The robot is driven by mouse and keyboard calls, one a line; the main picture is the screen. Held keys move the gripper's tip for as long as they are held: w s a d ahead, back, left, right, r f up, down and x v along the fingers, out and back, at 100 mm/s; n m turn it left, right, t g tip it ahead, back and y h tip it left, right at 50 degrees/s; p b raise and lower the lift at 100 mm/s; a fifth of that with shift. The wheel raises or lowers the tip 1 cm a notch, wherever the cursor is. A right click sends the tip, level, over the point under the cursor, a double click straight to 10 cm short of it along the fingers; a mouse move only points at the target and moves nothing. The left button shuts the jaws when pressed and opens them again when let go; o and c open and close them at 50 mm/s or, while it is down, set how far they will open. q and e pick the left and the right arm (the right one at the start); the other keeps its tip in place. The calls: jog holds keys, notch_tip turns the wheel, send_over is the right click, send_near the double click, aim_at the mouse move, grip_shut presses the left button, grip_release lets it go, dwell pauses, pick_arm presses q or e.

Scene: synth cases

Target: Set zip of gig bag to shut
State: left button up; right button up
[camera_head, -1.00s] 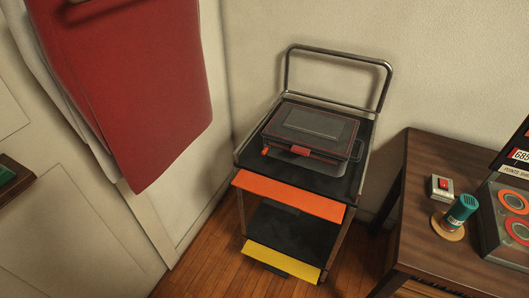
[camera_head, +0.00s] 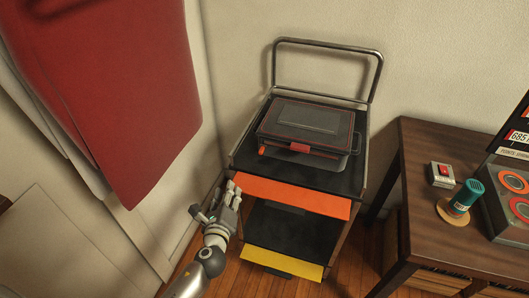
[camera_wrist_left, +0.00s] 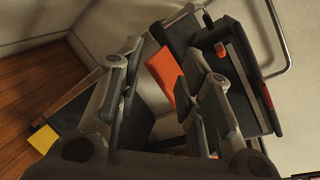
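The gig bag (camera_head: 308,121), a dark flat case with red piping, lies closed-looking on the top deck of a cart. A red tab (camera_head: 299,148) is at the middle of its front side, and a small orange piece (camera_head: 262,150) is at its front left corner. I cannot tell whether the zip is shut. In the left wrist view the bag (camera_wrist_left: 247,75) is at the right, beyond the fingers. My left gripper (camera_head: 233,190) is open and empty, in front of and below the bag, by the cart's left front edge; its spread fingers (camera_wrist_left: 164,52) show in the wrist view.
The cart (camera_head: 348,180) has an orange front panel (camera_head: 290,197), a yellow lower panel (camera_head: 284,264) and a tube handle behind the bag. A red cloth (camera_head: 120,100) hangs at left. A wooden table (camera_head: 420,190) at right holds a red-switch box (camera_head: 441,175) and a teal cylinder (camera_head: 465,197).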

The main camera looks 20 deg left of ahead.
pick_arm(q)
notch_tip(320, 180, up, 3)
jog(key=w+m+t, duration=0.1)
jog(key=m, duration=0.1)
jog(key=m+t+h, duration=0.1)
jog(key=m+h, duration=0.3)
jog(key=m, duration=0.5)
send_near(260, 153)
jog(key=w, duration=0.5)
jog(key=w+b, duration=0.1)
jog(key=w, duration=0.4)
jog(key=shift+w+d+f, duration=0.1)
jog(key=shift+d+f, duration=0.05)
grip_shut()
